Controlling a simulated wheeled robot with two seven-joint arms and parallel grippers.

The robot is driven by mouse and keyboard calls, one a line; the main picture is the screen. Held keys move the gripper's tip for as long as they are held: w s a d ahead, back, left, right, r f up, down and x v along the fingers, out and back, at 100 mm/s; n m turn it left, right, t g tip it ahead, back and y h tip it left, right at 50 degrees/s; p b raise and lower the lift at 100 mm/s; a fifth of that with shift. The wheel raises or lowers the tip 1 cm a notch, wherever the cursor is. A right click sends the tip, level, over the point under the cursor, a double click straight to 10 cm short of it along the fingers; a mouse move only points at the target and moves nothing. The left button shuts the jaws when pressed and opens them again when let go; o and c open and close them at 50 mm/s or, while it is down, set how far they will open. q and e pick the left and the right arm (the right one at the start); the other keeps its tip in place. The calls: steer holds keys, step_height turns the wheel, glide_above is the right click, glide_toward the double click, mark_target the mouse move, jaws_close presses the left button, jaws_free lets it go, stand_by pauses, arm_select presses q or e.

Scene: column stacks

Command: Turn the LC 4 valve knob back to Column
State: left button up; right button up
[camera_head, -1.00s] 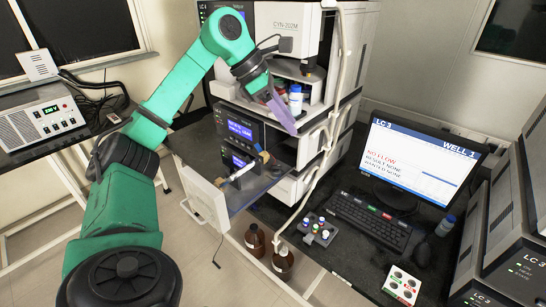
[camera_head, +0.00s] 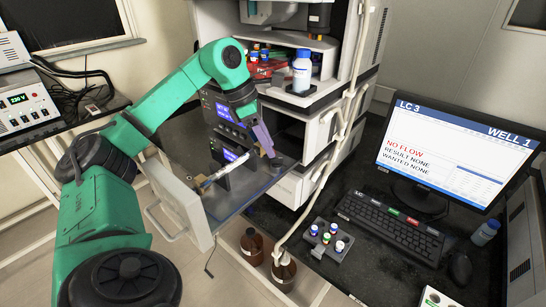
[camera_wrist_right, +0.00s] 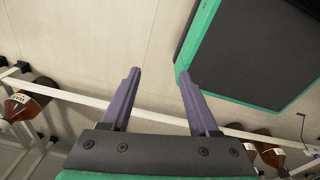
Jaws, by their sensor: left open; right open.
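My left gripper (camera_head: 268,148), with purple fingers, points down over the pulled-out shelf (camera_head: 230,203) of the instrument stack. A small dark knob-like part (camera_head: 277,161) sits just below its fingertips. I cannot read a label or position on it, nor tell whether the fingers touch it. The fingers overlap in this view, but the gripper is open with nothing seen in it. A white column (camera_head: 222,168) lies on the shelf to the left. My right gripper (camera_wrist_right: 157,75) is open and empty in the right wrist view, above the floor.
A monitor (camera_head: 440,150) reads LC 3, WELL 1, NO FLOW. A keyboard (camera_head: 390,225) and a small vial rack (camera_head: 327,243) stand on the dark bench. Brown bottles (camera_head: 252,245) stand below the shelf. Pale tubing (camera_head: 330,165) runs down right of the left gripper.

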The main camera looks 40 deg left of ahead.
mark_target(277, 161)
arm_select(q)
steer(key=x, duration=0.2)
steer(key=shift+d+f, duration=0.25)
steer(key=shift+f, duration=0.05)
steer(key=shift+w+f, duration=0.1)
steer(key=shift+f, duration=0.2)
arm_select(e)
steer(key=shift+w+a, duration=0.25)
steer(key=shift+a, duration=0.45)
arm_select(q)
jaws_close()
arm_select(e)
steer(key=shift+d, duration=0.25)
steer(key=shift+d, duration=0.1)
